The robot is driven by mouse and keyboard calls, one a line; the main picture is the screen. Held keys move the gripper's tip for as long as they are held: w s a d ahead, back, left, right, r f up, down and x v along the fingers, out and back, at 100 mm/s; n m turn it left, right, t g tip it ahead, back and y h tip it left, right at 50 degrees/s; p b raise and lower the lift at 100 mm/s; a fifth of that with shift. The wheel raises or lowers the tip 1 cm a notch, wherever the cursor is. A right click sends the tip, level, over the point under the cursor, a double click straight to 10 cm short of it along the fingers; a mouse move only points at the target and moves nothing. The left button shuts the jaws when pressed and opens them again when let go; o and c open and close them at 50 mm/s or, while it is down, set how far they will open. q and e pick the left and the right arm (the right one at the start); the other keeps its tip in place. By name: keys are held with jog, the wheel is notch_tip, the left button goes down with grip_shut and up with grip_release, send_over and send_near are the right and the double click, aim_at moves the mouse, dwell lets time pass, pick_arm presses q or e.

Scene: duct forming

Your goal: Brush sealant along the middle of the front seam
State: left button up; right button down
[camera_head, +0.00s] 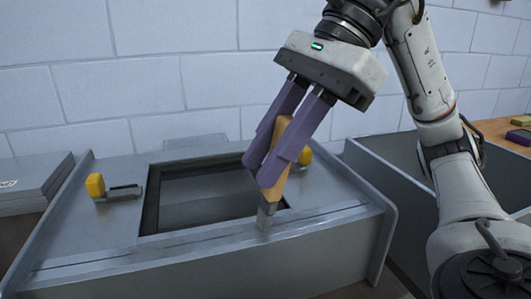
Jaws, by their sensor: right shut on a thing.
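My right gripper (272,172) has purple fingers and is shut on the wooden handle of a brush (276,184). The brush points down and is tilted, and its grey tip is at the front edge of the grey metal duct (110,238), right of the middle of the opening. I cannot tell whether the tip touches the front seam (190,238), which runs along the edge below the opening. Part of the handle is hidden by the fingers. My left gripper is not in view.
A yellow-handled clamp (97,186) sits on the duct's left side. Another yellow handle (305,156) shows behind my right gripper. Grey panels (35,182) are stacked at the left. A grey open bin (385,165) stands at the right, before a wooden table (495,130).

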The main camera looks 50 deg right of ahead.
aim_at(286, 175)
jog(key=shift+s+d+f+b, duration=0.1)
jog(key=shift+s+d+b, duration=0.3)
jog(key=shift+d, duration=0.2)
jog(key=shift+s+d+f+b, duration=0.1)
jog(key=shift+s+d+b, duration=0.25)
jog(key=shift+d, duration=0.2)
jog(key=shift+s+d+r, duration=0.2)
jog(key=shift+d, duration=0.05)
jog(key=shift+d, duration=0.1)
jog(key=shift+s+d+f+b, duration=0.15)
jog(key=shift+s+d+b, duration=0.1)
jog(key=shift+d+b, duration=0.25)
jog(key=shift+s+d+b, duration=0.45)
jog(key=shift+s+d, duration=0.1)
